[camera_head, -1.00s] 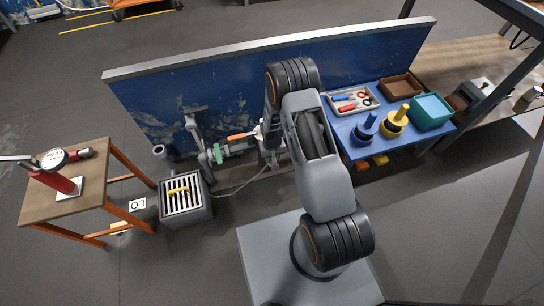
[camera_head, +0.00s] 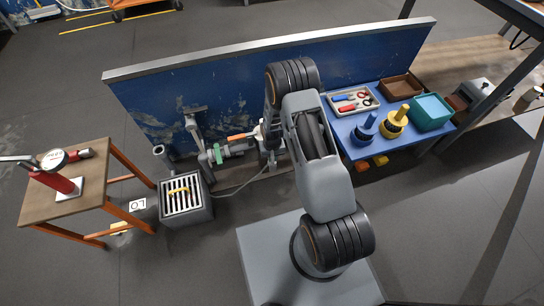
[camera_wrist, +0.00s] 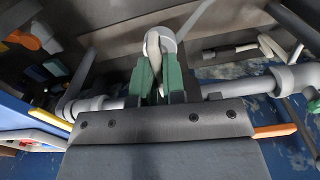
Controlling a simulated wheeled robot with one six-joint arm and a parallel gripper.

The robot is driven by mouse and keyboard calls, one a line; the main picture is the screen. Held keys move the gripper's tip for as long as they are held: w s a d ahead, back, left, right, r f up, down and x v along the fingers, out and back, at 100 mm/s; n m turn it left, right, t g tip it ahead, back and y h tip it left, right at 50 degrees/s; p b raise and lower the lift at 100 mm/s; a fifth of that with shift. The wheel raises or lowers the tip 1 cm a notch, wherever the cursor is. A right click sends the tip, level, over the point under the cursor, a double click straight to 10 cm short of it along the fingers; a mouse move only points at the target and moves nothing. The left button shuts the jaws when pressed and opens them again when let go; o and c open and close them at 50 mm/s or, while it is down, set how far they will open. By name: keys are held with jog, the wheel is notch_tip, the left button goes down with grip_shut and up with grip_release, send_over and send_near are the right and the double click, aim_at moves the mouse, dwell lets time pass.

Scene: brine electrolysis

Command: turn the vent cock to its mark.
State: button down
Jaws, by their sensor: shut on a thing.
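My gripper (camera_wrist: 160,82) is in the lower middle of the wrist view, its two green fingers close together. It is shut on a pale grey handle (camera_wrist: 153,48), which I take to be the vent cock's. The handle rises between the fingers in front of a round light-grey fitting on the pipework. The cock's mark cannot be made out. In the head view my arm covers most of the gripper and handle, beside the grey pipework (camera_head: 205,160) in front of the blue panel.
An orange lever (camera_head: 240,136) and a green part (camera_head: 217,154) sit on the pipework to the left. A grated grey box (camera_head: 185,208) stands at lower left, near a wooden table (camera_head: 85,205). A blue bench (camera_head: 355,148) with tools and bins stands right.

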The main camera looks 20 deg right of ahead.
jog(key=m, duration=0.8)
jog(key=shift+m, duration=0.4)
jog(key=m, duration=0.4)
jog(key=shift+m, duration=2)
jog(key=c, duration=1.2)
grip_release()
notch_tip(320, 180, up, 14)
jog(key=p, duration=0.4)
jog(key=shift+p, duration=0.35)
